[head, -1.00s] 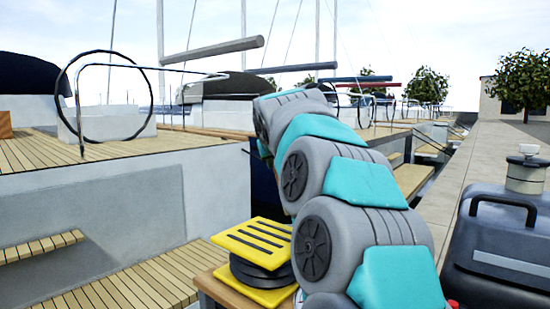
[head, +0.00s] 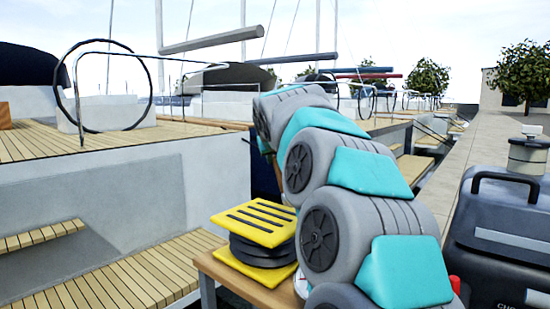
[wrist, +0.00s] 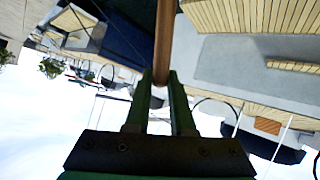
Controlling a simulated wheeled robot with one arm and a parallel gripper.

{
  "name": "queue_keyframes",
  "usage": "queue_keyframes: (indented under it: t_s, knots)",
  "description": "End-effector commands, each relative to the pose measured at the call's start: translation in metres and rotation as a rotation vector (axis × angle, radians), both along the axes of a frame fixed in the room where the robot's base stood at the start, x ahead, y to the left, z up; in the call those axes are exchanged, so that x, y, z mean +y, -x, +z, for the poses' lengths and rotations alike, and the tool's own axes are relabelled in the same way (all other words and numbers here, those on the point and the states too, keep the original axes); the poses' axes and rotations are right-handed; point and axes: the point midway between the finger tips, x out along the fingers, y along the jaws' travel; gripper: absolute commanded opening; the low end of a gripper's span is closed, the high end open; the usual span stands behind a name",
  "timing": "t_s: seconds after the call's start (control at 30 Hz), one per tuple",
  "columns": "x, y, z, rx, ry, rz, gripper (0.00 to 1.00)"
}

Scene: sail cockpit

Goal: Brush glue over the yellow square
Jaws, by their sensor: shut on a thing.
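My gripper (wrist: 160,88) is shut on a brown, rod-shaped handle (wrist: 166,38), which runs up out of the wrist view; its far end is out of frame. In the head view my own arm hides the gripper and the handle. A yellow square plate (head: 263,223) with dark slots lies on top of a black round stack, with another yellow plate below it. This stands on a small wooden table just left of my arm. No glue can be made out.
The small wooden table (head: 238,287) stands close beside my arm. A boat with a pale hull (head: 110,210) and slatted deck fills the left. A dark case (head: 510,240) with a handle stands at the right. A stone quay (head: 455,180) runs into the distance.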

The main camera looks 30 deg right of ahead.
Motion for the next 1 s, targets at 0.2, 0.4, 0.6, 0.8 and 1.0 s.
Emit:
queue_keyframes:
  t_s: [0.2, 0.4, 0.6, 0.8, 1.0]
  knots:
    - [0.0000, 0.0000, -0.0009, 0.000, 0.000, 0.000, 0.00]
    - [0.0000, 0.0000, -0.0030, 0.000, 0.000, 0.000, 0.00]
    - [0.0000, 0.0000, -0.0052, 0.000, 0.000, 0.000, 0.00]
    - [0.0001, 0.0000, -0.0073, 0.000, 0.000, 0.000, 0.00]
    - [0.0001, -0.0001, -0.0097, 0.000, 0.000, 0.000, 0.00]
